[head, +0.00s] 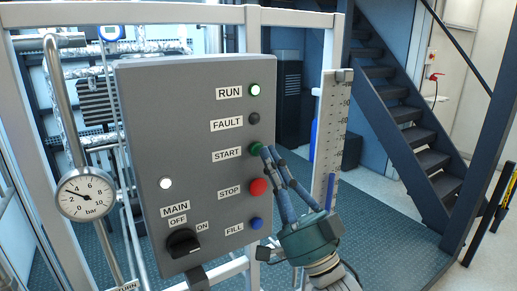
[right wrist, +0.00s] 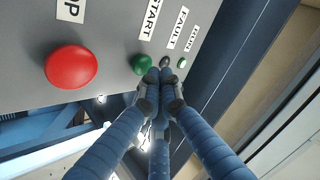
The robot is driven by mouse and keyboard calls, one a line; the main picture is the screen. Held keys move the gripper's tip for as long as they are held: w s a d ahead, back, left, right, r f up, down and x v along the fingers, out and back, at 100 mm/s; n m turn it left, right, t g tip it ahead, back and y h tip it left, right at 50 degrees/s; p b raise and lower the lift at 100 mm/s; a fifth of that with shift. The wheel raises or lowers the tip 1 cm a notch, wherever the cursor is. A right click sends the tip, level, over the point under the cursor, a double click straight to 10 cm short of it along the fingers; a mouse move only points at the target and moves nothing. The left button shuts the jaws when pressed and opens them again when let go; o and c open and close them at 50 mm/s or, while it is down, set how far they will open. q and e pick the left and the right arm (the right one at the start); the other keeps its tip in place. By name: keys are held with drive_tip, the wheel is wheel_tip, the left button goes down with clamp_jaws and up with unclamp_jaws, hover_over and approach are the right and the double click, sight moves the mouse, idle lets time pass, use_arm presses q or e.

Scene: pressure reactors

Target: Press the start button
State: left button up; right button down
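The green START button (head: 255,148) is on the right side of a grey control panel (head: 150,120), between the dark FAULT lamp and the red STOP button. It also shows in the right wrist view (right wrist: 141,64). My right gripper (head: 268,151) has its blue fingers brought together, with nothing between them. Its fingertips are at the right edge of the START button in the head view. In the right wrist view the fingertips (right wrist: 162,76) overlap the button's lower right edge. I cannot tell whether they touch it. My left gripper is not in view.
The red STOP button (head: 258,187) and blue FILL button (head: 256,223) sit below START. The RUN lamp (head: 255,90) and white lamp (head: 165,183) look lit; the FAULT lamp (head: 254,118) is dark. A black MAIN switch (head: 183,242) and pressure gauge (head: 86,195) are left.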

drive_tip(key=shift+s+d, duration=0.2)
drive_tip(key=shift+s, duration=0.05)
drive_tip(key=s+d, duration=0.1)
drive_tip(key=s, duration=0.1)
drive_tip(key=s+d+p, duration=0.1)
drive_tip(key=s+d, duration=0.1)
idle(0.5)
idle(0.4)
